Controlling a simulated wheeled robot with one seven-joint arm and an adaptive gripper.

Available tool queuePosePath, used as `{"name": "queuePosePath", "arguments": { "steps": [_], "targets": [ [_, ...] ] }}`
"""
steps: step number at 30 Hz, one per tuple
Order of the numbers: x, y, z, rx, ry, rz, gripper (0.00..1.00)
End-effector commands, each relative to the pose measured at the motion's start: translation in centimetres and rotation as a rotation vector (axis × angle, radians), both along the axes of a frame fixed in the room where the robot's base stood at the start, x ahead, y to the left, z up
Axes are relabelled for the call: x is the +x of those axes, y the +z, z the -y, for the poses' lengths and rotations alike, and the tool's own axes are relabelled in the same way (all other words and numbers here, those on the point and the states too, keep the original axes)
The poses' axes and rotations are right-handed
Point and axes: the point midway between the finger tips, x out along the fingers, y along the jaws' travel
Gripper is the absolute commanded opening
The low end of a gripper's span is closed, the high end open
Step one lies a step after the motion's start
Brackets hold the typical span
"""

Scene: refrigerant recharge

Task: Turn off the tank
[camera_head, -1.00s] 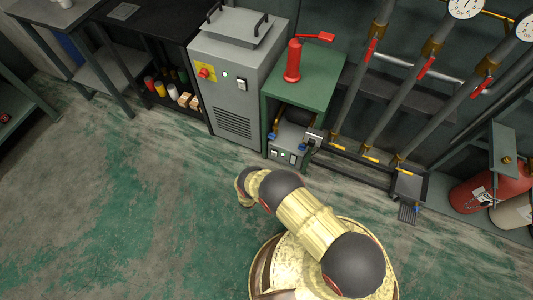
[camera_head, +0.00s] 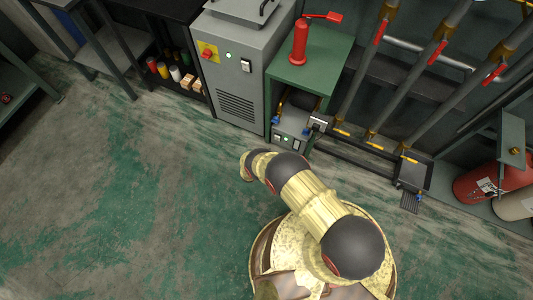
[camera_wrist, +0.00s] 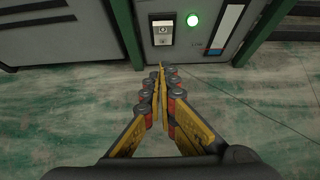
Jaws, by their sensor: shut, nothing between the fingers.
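A red tank (camera_head: 484,181) lies at the right edge in the head view, with a cream tank (camera_head: 514,205) beside it, cut off by the frame. A small brass knob (camera_head: 515,150) shows on a grey-green panel above them. My gripper (camera_wrist: 161,68) is shut and empty in the wrist view. Its fingertips point at the lower front of a grey unit with a switch (camera_wrist: 162,33), a lit green lamp (camera_wrist: 193,20) and a blue-red-white strip (camera_wrist: 225,30). Contact cannot be told. In the head view my gripper is not clearly seen.
A green table (camera_head: 325,75) carries a red pump-like item (camera_head: 301,43) and has a small grey unit (camera_head: 290,138) beneath. A grey cabinet (camera_head: 237,65) stands left of it. Pipes with red-handled valves (camera_head: 437,53) line the wall. The floor (camera_head: 140,210) at left is clear.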

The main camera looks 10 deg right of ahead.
Motion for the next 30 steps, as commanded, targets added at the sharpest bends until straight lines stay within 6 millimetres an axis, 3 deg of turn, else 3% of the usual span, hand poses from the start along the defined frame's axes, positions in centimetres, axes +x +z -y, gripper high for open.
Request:
{"name": "queuePosePath", "arguments": {
  "steps": [1,10,18,30],
  "targets": [
    [0.7,-1.1,0.7,0.001,-0.005,0.002,0.0],
    [4.4,-4.6,3.4,0.001,-0.003,0.001,0.0],
    [7.0,-3.5,5.1,0.001,-0.003,0.001,0.0],
    [7.4,-3.3,5.4,0.001,-0.001,0.0,0.0]
  ]
}}
